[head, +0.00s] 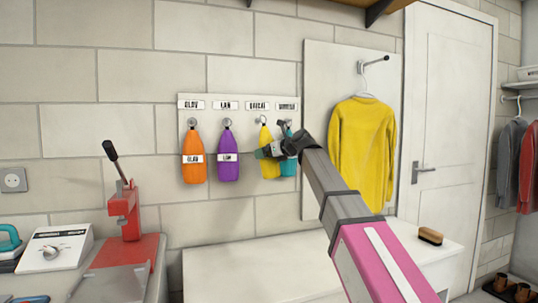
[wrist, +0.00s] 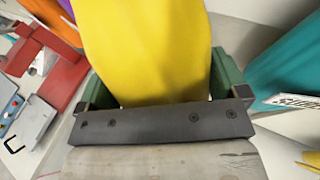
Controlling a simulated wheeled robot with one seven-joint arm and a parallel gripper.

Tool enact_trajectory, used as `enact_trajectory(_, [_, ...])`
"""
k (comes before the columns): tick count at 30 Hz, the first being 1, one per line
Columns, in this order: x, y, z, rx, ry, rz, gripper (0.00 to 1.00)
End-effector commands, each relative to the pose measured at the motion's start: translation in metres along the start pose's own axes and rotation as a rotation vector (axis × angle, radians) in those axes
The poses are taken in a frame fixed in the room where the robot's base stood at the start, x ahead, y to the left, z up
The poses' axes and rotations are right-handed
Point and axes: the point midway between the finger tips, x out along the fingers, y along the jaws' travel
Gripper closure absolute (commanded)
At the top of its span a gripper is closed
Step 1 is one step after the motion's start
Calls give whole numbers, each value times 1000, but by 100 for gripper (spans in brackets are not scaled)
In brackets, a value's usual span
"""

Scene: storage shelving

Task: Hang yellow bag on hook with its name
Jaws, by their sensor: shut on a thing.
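The yellow bag (head: 265,137) is in front of the wall board, at the third hook from the left, under a label whose text I cannot read surely. In the wrist view the yellow bag (wrist: 165,50) fills the space between the green fingers. My gripper (head: 267,152) is shut on it at mid-height, partly covering it. A hook (head: 261,121) shows at the bag's top; I cannot tell whether the loop is around it. The bag's own name label is hidden.
An orange bag (head: 194,145), a purple bag (head: 228,170) and a teal bag (head: 288,169) hang on the board (head: 187,113). The teal one is close right of my gripper. A yellow sweater (head: 362,150) hangs further right. A white bench (head: 215,270) lies below.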

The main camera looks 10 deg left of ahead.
Motion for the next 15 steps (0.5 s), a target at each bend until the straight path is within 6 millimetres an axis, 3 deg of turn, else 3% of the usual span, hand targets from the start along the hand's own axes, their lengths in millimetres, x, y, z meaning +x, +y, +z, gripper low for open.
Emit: enact_trajectory(15, [23,-13,6,0,-1,1,52])
